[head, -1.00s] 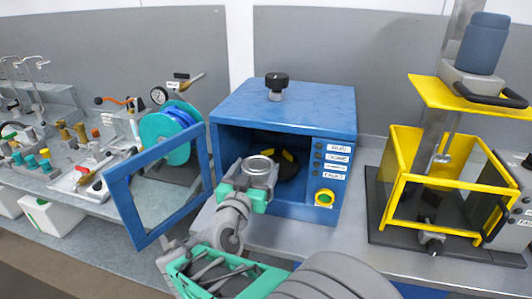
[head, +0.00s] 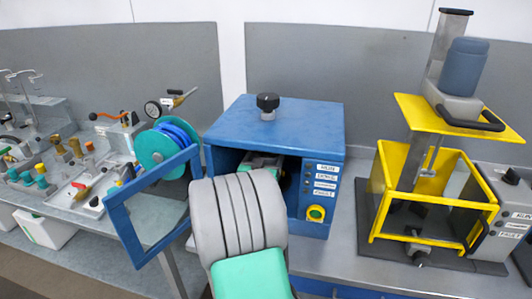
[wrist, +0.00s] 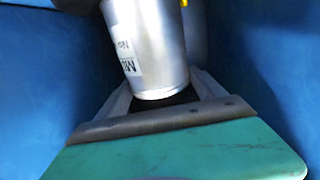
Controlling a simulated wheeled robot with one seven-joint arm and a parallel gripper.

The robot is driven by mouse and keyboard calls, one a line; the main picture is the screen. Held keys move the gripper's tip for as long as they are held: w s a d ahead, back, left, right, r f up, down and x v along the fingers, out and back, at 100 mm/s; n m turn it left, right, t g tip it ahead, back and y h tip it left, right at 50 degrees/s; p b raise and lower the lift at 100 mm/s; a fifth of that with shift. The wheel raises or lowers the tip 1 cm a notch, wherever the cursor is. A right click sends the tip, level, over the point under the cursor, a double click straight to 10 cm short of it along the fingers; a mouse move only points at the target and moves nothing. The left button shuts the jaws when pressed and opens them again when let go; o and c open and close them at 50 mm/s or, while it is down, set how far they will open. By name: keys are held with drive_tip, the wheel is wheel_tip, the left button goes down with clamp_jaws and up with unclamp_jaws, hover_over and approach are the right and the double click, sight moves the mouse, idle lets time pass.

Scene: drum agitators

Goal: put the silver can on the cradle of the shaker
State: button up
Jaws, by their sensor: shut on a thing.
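The silver can (wrist: 148,50) with a white label fills the upper middle of the wrist view. My gripper (wrist: 165,92) is shut on it and holds it inside the shaker. The shaker is a blue box (head: 285,125) with an open front. In the head view my gripper (head: 262,163) is partly seen in the opening, and my arm hides most of the interior and the can. A dark part and a small yellow piece, likely of the cradle (wrist: 184,3), show at the top edge of the wrist view. I cannot tell whether the can touches the cradle.
The blue-framed door (head: 122,208) stands swung open at left. Blue inner walls (wrist: 35,70) are close on both sides of my gripper. A black knob (head: 267,103) is on the box top. A yellow-framed machine (head: 377,190) stands at right.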

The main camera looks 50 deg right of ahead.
drive_tip(key=shift+a+r, duration=0.1)
drive_tip(key=shift+a, duration=0.1)
drive_tip(key=shift+f+b, duration=0.25)
drive_tip(key=shift+b, duration=0.15)
drive_tip(key=o, duration=2.1)
drive_tip(key=shift+c, duration=0.2)
drive_tip(key=shift+r, duration=0.15)
drive_tip(key=shift+s+a, duration=0.1)
drive_tip(key=shift+a, duration=0.2)
drive_tip(key=b+v, duration=0.4)
drive_tip(key=v, duration=0.7)
drive_tip(key=shift+s+a, duration=0.15)
drive_tip(key=shift+a, duration=0.05)
